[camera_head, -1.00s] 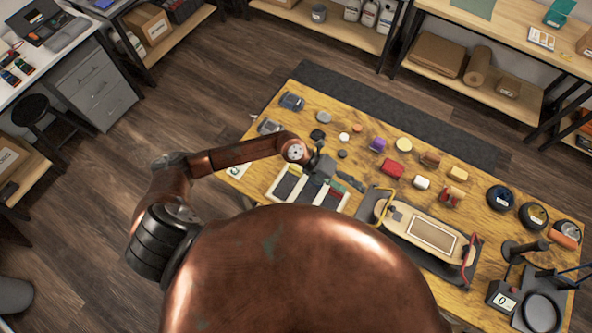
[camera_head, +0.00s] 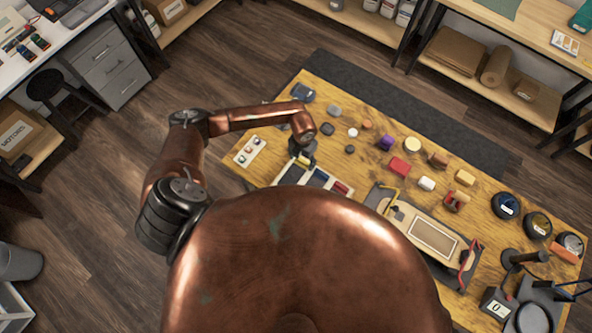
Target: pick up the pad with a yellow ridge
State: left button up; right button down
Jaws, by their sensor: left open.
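A white tray (camera_head: 282,179) with dark slots stands at the table's left front. A blue-ridged pad (camera_head: 319,177) and a red-ridged pad (camera_head: 340,188) show in it. A small yellow patch (camera_head: 304,159), likely the pad with the yellow ridge, shows at the tray's back left, right at my left gripper's tip. My left gripper (camera_head: 303,157) points down there, small and partly hidden by its own wrist. It is open; whether its fingers are around or above the yellow ridge cannot be told. My right gripper is out of view.
A board in a fixture (camera_head: 432,234) stands right of the tray. Several small blocks, among them a red one (camera_head: 399,167) and a purple one (camera_head: 386,143), lie behind. A white card with small parts (camera_head: 250,151) lies at the left edge. Spools (camera_head: 505,203) stand at the right.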

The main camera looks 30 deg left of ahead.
pick_arm(q)
jog(key=shift+f, duration=0.55)
jog(key=shift+c, duration=0.7)
jog(key=c, duration=0.6)
jog(key=shift+c, duration=0.2)
